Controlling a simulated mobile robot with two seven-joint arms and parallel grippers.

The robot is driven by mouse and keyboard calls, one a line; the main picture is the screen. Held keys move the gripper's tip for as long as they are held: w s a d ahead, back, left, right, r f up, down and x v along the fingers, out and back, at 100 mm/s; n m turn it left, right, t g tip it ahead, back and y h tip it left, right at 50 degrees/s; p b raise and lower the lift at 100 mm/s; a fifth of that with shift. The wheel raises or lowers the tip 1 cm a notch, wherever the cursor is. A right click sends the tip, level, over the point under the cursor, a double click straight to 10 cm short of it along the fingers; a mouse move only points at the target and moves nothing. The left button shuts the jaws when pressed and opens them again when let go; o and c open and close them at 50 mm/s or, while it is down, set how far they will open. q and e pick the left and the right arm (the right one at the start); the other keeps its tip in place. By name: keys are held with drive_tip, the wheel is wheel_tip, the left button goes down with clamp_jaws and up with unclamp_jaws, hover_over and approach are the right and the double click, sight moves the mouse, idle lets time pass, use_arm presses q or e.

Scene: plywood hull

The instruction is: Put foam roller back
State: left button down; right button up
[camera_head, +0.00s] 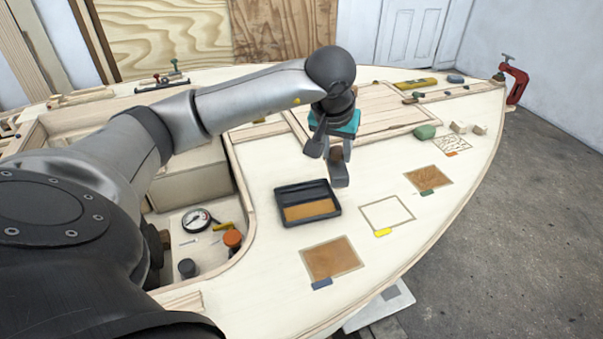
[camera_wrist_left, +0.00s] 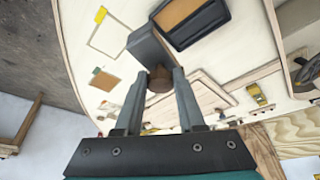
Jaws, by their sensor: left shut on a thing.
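My left gripper (camera_head: 338,145) is above the light deck, just right of and behind the black tray. It is shut on what looks like the foam roller: a brown grip piece (camera_head: 336,157) with a grey blocky part (camera_head: 340,175) below. In the left wrist view the brown piece (camera_wrist_left: 160,80) sits between the fingertips (camera_wrist_left: 158,88), and the grey part (camera_wrist_left: 150,46) juts out beyond them. The black tray (camera_head: 300,192), with an amber-brown bottom, lies on the deck; it also shows in the left wrist view (camera_wrist_left: 207,30). My right gripper is not in view.
Brown patches (camera_head: 331,259) (camera_head: 429,178) and an outlined pale square (camera_head: 387,213) mark the deck. A green lump (camera_head: 424,132) and small blocks lie at the right. A recess at left holds a dial gauge (camera_head: 196,220) and an orange-topped jar (camera_head: 233,239). A red clamp (camera_head: 515,83) grips the far tip.

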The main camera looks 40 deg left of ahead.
use_arm(q)
drive_tip(key=w+a+r+n+y+b, duration=0.1)
drive_tip(key=a+r+n, duration=0.2)
drive_tip(key=a+r, duration=0.55)
wheel_tip(320, 180, down, 20)
drive_tip(key=a+b, duration=0.1)
drive_tip(key=b, duration=0.3)
drive_tip(key=shift+r+g+b, duration=0.25)
drive_tip(key=shift+g+b, duration=0.05)
drive_tip(key=shift+b, duration=0.1)
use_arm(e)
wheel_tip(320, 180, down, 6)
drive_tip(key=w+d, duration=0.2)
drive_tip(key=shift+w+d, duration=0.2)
use_arm(q)
drive_tip(key=shift+w, duration=0.1)
drive_tip(key=shift+a+f+b, duration=0.1)
drive_tip(key=shift+f+b, duration=0.2)
drive_tip(key=shift+f, duration=0.15)
drive_tip(key=c, duration=0.5)
unclamp_jaws()
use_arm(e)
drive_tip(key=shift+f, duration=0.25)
